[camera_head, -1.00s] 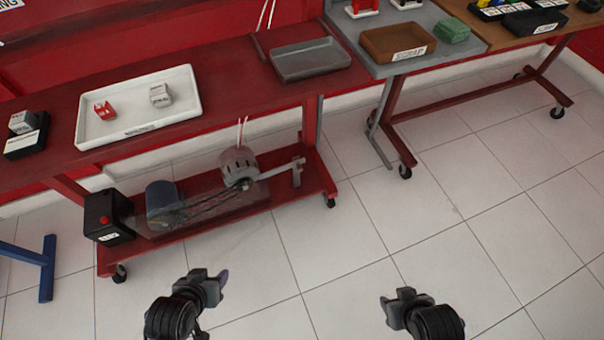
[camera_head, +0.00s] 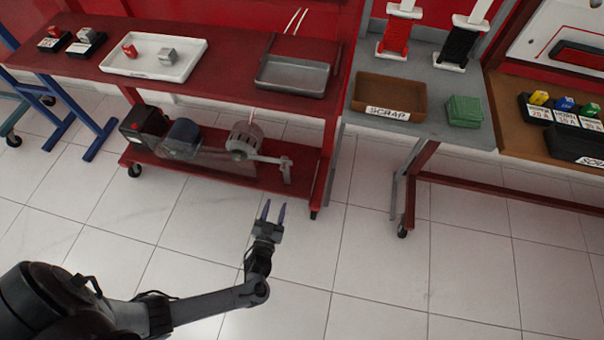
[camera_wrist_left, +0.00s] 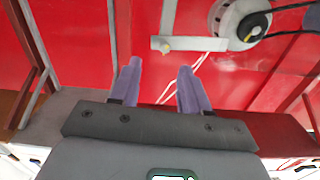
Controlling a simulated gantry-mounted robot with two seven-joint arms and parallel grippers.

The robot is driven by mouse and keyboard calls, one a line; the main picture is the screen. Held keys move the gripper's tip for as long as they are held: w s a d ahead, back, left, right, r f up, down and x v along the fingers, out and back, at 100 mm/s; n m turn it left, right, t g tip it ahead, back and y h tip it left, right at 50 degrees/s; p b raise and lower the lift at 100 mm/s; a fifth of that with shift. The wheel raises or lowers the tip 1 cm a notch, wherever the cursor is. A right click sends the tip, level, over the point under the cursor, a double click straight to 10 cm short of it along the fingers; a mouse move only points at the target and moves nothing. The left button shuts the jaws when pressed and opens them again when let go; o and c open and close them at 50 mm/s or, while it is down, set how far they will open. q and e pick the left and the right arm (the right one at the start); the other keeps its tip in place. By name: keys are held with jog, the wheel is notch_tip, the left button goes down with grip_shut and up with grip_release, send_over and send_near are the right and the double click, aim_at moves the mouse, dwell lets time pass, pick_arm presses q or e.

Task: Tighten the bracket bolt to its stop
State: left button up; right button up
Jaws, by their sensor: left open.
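My left gripper (camera_head: 272,212) is open and empty in the head view, in front of the low red shelf. Its two purple fingers also show in the left wrist view (camera_wrist_left: 159,76), apart with nothing between them. The grey bracket (camera_head: 270,159) reaches right from the round grey alternator (camera_head: 245,139) on the shelf. In the left wrist view the bracket (camera_wrist_left: 205,44) lies beyond the fingertips, with a small pale bolt head (camera_wrist_left: 165,46) on it. The alternator (camera_wrist_left: 228,18) and a black belt (camera_wrist_left: 255,24) are beside it. My right gripper is out of view.
The red bench top (camera_head: 228,78) overhangs the shelf (camera_head: 217,173). A bench leg (camera_head: 327,160) stands right of the bracket. A blue motor (camera_head: 184,138) and a black box (camera_head: 143,127) stand left on the shelf. The tiled floor in front is clear.

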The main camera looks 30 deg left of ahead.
aim_at(282, 169)
pick_arm(q)
jog(key=b+x, duration=0.1)
jog(key=x, duration=0.3)
jog(key=a+r+b+x, duration=0.1)
jog(key=b+x, duration=0.1)
jog(key=x, duration=0.2)
jog(key=r+b+x, duration=0.1)
jog(key=x, duration=0.3)
jog(key=shift+s+a+b, duration=0.15)
jog(key=shift+a+b, duration=0.1)
jog(key=shift+b, duration=0.15)
jog(key=shift+d, duration=0.2)
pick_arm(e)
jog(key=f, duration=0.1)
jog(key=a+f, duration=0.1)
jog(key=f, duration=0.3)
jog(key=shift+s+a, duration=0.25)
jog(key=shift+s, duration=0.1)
pick_arm(q)
jog(key=shift+c, duration=0.2)
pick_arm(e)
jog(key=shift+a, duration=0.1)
pick_arm(q)
jog(key=shift+a, duration=0.15)
jog(key=c, duration=0.5)
grip_shut()
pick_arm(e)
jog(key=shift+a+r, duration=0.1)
